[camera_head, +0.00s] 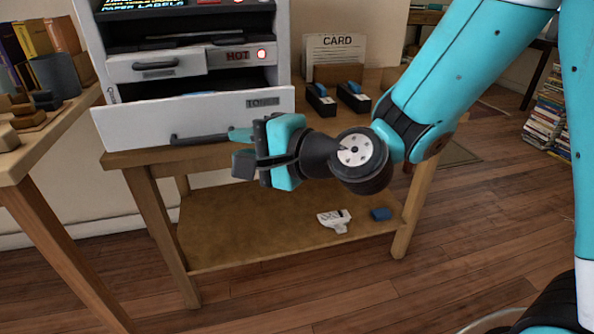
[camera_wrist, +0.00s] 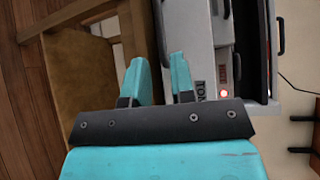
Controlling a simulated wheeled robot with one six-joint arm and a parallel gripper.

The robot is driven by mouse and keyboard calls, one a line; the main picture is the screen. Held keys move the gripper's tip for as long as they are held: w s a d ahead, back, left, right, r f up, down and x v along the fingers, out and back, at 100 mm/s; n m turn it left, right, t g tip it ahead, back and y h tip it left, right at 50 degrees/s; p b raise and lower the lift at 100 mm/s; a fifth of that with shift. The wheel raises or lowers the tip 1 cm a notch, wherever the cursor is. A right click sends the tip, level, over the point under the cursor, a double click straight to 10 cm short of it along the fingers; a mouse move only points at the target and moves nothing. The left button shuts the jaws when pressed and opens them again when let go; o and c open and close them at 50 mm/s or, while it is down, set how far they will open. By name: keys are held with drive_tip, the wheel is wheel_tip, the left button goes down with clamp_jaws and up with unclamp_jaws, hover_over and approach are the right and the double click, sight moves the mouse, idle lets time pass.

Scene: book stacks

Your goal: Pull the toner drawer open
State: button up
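The toner drawer (camera_head: 130,123) is the wide white bottom drawer of a white machine, marked by a grey label at its right. Its front stands forward of the machine body, with a gap above and behind it. Its dark bar handle (camera_head: 200,138) runs along the lower front; a dark bar that looks like this handle (camera_wrist: 160,28) shows past the fingertips in the wrist view. My gripper (camera_head: 243,147) is at the right end of the handle. Its two teal fingers (camera_wrist: 160,75) are apart, with nothing clearly held between them. The handle's right end is hidden by the gripper.
A smaller drawer marked HOT (camera_head: 157,66) with a red light sits above. The machine stands on a wooden table (camera_head: 290,235) with a lower shelf. Black and blue stampers (camera_head: 321,101) and a CARD box (camera_head: 335,50) are to the right. Another table (camera_head: 50,135) is close at left.

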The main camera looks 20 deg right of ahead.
drive_tip(key=b+v, duration=0.9)
drive_tip(key=b, duration=0.1)
drive_tip(key=shift+b, duration=0.35)
drive_tip(key=shift+s+r, duration=0.1)
